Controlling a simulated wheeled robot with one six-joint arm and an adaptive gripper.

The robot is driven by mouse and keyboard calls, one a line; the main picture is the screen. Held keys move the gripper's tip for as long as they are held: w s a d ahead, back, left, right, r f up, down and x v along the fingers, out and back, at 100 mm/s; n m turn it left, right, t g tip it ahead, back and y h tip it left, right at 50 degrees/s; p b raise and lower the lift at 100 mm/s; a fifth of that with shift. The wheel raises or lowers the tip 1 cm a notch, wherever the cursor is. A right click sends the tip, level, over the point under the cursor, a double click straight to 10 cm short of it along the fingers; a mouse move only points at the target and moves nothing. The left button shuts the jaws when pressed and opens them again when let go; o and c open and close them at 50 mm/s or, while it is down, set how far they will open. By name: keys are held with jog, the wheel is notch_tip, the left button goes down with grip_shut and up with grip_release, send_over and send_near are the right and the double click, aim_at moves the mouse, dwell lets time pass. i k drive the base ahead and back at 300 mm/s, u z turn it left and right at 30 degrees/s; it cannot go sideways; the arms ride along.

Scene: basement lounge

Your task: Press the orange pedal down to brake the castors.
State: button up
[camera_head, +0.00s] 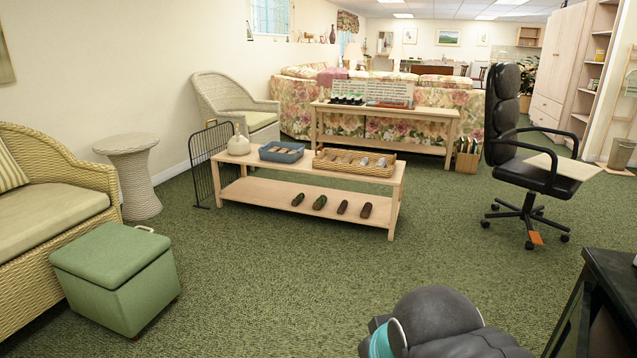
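The orange pedal (535,237) is a small flat piece low on the near side of the star base of a black office chair (516,140). The chair stands on the carpet at the right, with black castors (564,238) at the ends of its base legs. Whether the pedal is up or down I cannot tell from here. Part of my arm shows at the bottom, right of the middle, well apart from the chair. My gripper is not in view.
A low wooden table (290,190) with a tray (282,152) and basket stands in the middle. A green ottoman (115,270) is at the left. A dark table (612,275) is at the near right. Open green carpet (420,250) lies before the chair.

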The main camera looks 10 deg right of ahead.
aim_at(535, 239)
jog(key=z, duration=0.7)
jog(key=i, duration=1.7)
jog(key=z, duration=1.1)
jog(key=i, duration=0.3)
jog(key=u, duration=0.3)
jog(key=k, duration=0.6)
jog(key=z, duration=0.15)
jog(key=i, duration=1.15)
jog(key=z, duration=0.85)
jog(key=i, duration=1.95)
jog(key=u, duration=0.3)
